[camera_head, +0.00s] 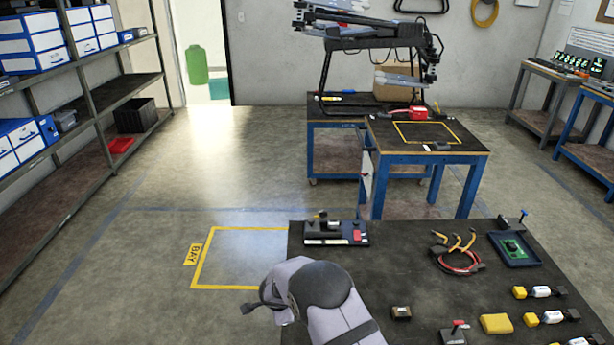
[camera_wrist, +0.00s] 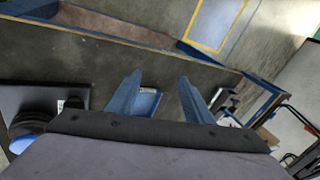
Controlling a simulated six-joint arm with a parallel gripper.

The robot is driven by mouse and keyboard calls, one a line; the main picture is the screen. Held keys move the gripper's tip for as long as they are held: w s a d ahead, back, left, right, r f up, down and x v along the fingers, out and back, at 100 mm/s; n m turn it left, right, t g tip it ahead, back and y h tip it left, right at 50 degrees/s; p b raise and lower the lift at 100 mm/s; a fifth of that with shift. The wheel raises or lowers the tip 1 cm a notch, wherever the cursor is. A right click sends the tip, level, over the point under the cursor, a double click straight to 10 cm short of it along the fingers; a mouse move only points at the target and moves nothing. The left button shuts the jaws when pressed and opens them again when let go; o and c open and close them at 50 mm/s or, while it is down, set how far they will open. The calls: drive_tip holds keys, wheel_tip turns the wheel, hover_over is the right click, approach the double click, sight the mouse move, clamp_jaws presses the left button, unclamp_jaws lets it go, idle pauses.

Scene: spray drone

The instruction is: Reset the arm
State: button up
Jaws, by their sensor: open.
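My arm (camera_head: 325,300) shows in the head view at the bottom, bent over the left edge of the near dark bench (camera_head: 400,265). A small blue and white object (camera_wrist: 147,102) shows behind the gap, beyond the fingers. A dark surface with a blue edge lies beyond the fingertips.
The near bench carries a black fixture (camera_head: 330,232), yellow-handled pliers (camera_head: 455,243), a green board in a tray (camera_head: 514,247) and a yellow block (camera_head: 496,323). A drone (camera_head: 375,30) stands above the back table. The yellow-outlined floor bay (camera_head: 200,265) looks empty. Shelving (camera_head: 95,105) lines the left.

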drive_tip(key=s+a+f+n+g+y, duration=0.1)
drive_tip(key=s+a+n+y, duration=0.1)
drive_tip(key=s+a+n, duration=0.3)
drive_tip(key=s+a+f+n+g+y, duration=0.1)
drive_tip(key=s+f+n+g+y, duration=0.1)
drive_tip(key=s, duration=0.4)
drive_tip(key=s+d+r+n+g, duration=0.2)
drive_tip(key=s+d+n+g, duration=0.1)
drive_tip(key=s, duration=0.5)
drive_tip(key=s+d+r+n+g, duration=0.2)
drive_tip(key=s+d+n, duration=0.1)
drive_tip(key=s, duration=0.5)
drive_tip(key=s+d+r+n+g+h, duration=0.1)
drive_tip(key=s+d+r+n+h, duration=0.15)
drive_tip(key=s+d+r, duration=0.35)
drive_tip(key=s+d+r+n+g+h, duration=0.1)
drive_tip(key=s+d+r+n+h, duration=0.2)
drive_tip(key=d, duration=0.6)
drive_tip(key=w+d+r+m+t+y, duration=0.2)
drive_tip(key=w+d+r+m+t, duration=0.1)
drive_tip(key=d+r, duration=0.3)
drive_tip(key=shift+w+d+r+t, duration=0.2)
drive_tip(key=shift+r+t, duration=0.4)
drive_tip(key=shift+r, duration=0.25)
